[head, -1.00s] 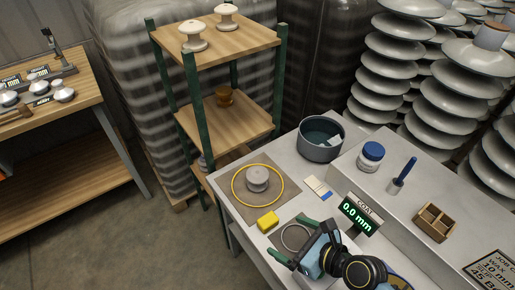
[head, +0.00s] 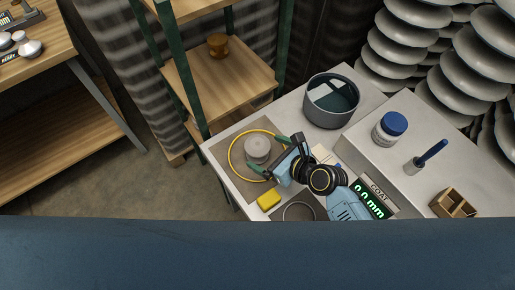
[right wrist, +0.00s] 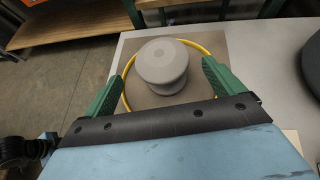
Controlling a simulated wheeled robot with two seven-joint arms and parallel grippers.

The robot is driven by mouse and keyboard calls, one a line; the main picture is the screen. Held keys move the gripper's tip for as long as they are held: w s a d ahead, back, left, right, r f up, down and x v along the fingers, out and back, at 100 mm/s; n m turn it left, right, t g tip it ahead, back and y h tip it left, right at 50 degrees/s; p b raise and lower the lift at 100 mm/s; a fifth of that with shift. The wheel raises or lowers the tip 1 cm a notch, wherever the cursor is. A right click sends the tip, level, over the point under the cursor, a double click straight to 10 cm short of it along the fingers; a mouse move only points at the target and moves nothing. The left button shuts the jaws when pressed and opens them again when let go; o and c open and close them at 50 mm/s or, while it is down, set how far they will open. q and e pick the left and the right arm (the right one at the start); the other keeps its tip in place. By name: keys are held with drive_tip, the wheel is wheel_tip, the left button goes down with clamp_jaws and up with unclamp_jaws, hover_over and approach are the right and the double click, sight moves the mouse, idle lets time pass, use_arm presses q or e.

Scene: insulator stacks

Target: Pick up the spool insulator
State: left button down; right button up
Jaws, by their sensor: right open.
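A grey spool insulator (head: 258,148) stands upright on a brown mat (head: 229,175), inside a yellow ring (head: 232,145), near the left corner of the grey bench. My right gripper (head: 268,157) is open beside it, with its green fingers pointing toward the spool. In the right wrist view the spool (right wrist: 163,62) shows between and just beyond the two spread fingers (right wrist: 163,84), with visible gaps on both sides. The fingers overlap the near part of the yellow ring in that view. My left gripper is not in view.
A yellow block (head: 269,199) and a thin ring (head: 299,211) lie near my right gripper. A wooden shelf (head: 225,82) holds a brown spool (head: 218,45).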

sight(258, 146)
drive_tip(key=b+x, duration=0.1)
drive_tip(key=x, duration=0.3)
drive_tip(key=shift+w+a+f, duration=0.1)
drive_tip(key=shift+w+f, duration=0.05)
drive_tip(key=shift+w, duration=0.2)
drive_tip(key=shift+w+a, duration=0.15)
drive_tip(key=c, duration=1.2)
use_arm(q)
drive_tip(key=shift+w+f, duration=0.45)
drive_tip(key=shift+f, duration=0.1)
use_arm(e)
drive_tip(key=shift+c, duration=0.7)
